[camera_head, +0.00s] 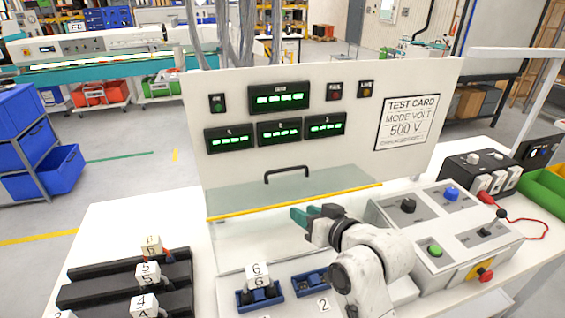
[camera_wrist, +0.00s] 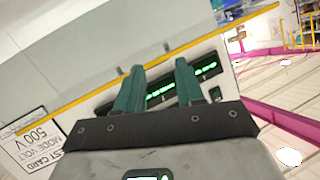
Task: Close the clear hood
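The clear hood (camera_head: 235,203) is a see-through greenish panel in front of the white upright panel, with a yellow strip (camera_head: 260,209) along its near edge. It appears raised over the bench fixture, though its exact angle is hard to tell. A black handle (camera_head: 287,173) shows above the strip. My gripper (camera_head: 305,213) has teal fingers and is just below the strip, right of its middle. In the wrist view, my gripper (camera_wrist: 158,68) has a gap between its fingers and holds nothing. The yellow strip (camera_wrist: 80,101) runs slanting behind the fingers; contact cannot be told.
Blue holders (camera_head: 310,284) sit in front, one carrying a block marked 6 (camera_head: 259,273). Black racks (camera_head: 120,285) with numbered blocks stand at left. A control box (camera_head: 440,225) with knobs and a red button stands at right.

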